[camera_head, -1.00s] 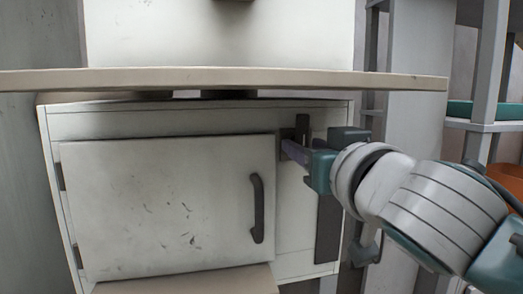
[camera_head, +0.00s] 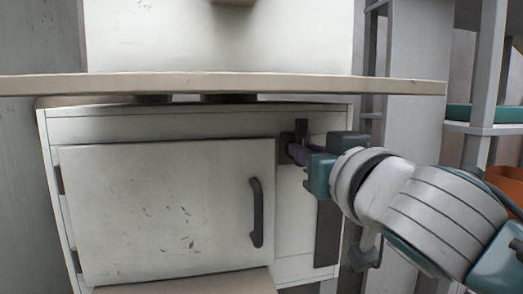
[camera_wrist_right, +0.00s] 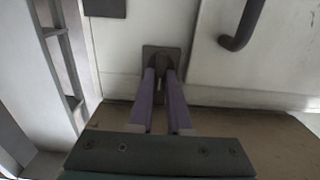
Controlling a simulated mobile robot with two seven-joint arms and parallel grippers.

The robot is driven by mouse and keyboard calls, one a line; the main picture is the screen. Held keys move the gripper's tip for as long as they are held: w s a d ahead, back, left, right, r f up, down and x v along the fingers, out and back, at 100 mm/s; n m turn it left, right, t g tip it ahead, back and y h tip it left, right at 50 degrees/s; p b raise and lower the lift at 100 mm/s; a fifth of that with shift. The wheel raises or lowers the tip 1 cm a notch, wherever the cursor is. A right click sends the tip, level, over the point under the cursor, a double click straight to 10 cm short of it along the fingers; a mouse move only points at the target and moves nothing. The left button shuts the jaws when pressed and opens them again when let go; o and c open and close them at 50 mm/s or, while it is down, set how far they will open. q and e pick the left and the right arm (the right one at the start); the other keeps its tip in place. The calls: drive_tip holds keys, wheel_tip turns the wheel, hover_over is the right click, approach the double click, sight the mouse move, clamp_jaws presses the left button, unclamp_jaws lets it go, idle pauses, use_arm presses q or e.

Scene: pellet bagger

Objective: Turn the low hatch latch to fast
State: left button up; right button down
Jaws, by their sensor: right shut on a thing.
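The low hatch is a scuffed off-white door (camera_head: 150,205) in the cabinet under the worktop, and it looks closed. Its latch (camera_head: 301,127) is a small dark piece at the door's upper right edge, with a dark part standing up above my fingers. My right gripper (camera_head: 293,151) reaches in from the right and is shut on the latch. In the right wrist view the two purple fingers (camera_wrist_right: 162,88) close around the dark latch knob (camera_wrist_right: 160,58) on its square plate. The fingers partly hide the latch. My left gripper is not in view.
A dark bar handle (camera_head: 256,212) stands out from the door just left of the latch. The worktop (camera_head: 220,84) overhangs close above my gripper. A grey shelf rack (camera_head: 482,100) and an orange bin (camera_head: 507,182) stand at the right.

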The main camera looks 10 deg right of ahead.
drive_tip(key=shift+a+f+n+p, duration=0.15)
drive_tip(key=shift+n+p, duration=1.6)
drive_tip(key=shift+n, duration=2.75)
drive_tip(key=shift+a+f+n+p, duration=0.1)
drive_tip(key=shift+n+p, duration=1.6)
drive_tip(key=shift+n, duration=2.8)
drive_tip(key=c, duration=0.9)
unclamp_jaws()
drive_tip(key=shift+o, duration=0.2)
